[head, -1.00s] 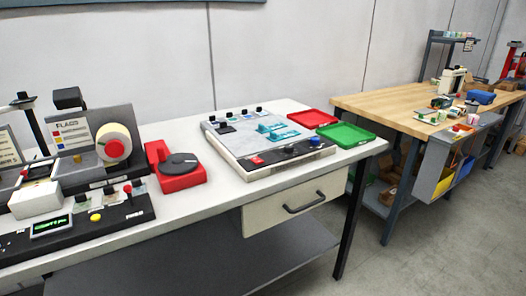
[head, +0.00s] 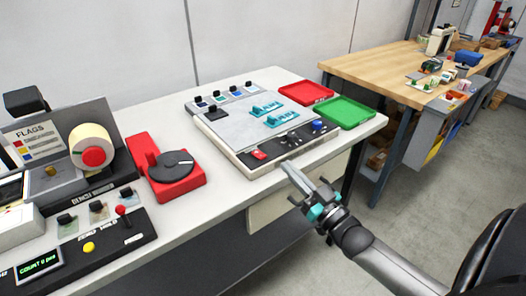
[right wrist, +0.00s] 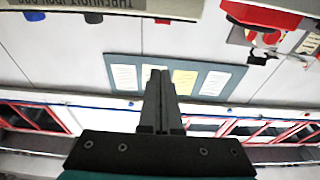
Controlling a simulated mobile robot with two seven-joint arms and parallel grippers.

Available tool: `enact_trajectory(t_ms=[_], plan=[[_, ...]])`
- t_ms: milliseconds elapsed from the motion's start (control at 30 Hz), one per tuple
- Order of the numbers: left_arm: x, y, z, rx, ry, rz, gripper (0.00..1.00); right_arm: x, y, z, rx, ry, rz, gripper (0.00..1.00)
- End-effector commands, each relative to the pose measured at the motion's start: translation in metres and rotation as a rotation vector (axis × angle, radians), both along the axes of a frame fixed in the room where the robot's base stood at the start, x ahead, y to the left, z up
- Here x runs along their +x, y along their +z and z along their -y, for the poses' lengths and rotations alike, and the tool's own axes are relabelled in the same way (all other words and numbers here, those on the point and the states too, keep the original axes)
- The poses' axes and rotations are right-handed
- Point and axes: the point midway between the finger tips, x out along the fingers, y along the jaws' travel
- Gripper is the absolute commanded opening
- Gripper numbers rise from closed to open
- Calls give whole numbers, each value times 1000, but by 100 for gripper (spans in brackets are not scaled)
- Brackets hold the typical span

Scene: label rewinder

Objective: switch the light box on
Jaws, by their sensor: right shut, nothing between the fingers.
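The light box (head: 222,135) is a pale, flat box on the white bench. Its dark front strip carries a red rocker switch (head: 259,155) at left, small dark knobs in the middle and a blue knob (head: 319,126) at right. I cannot tell the switch's position. Two teal pieces lie on its top. My right gripper (head: 289,166) is shut and empty, its fingertips just in front of the strip, right of the red switch. Whether they touch the box is unclear. In the right wrist view the shut fingers (right wrist: 158,100) point toward an upside-down background. My left gripper is out of view.
A label machine with a roll (head: 92,148) and a button panel fills the left. A drawer hangs below the bench.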

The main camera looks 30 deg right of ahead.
Motion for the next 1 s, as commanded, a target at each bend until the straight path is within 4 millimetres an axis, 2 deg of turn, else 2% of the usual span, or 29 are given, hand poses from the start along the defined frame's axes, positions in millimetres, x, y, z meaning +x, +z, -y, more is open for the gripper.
enact_trajectory(t_ms=[367, 1000], plan=[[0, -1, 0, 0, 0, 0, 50, 6, 0, 0, -1, -1, -2, 0], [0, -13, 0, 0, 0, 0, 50, 96, 19, -7, -2, -2, -2, 0]])
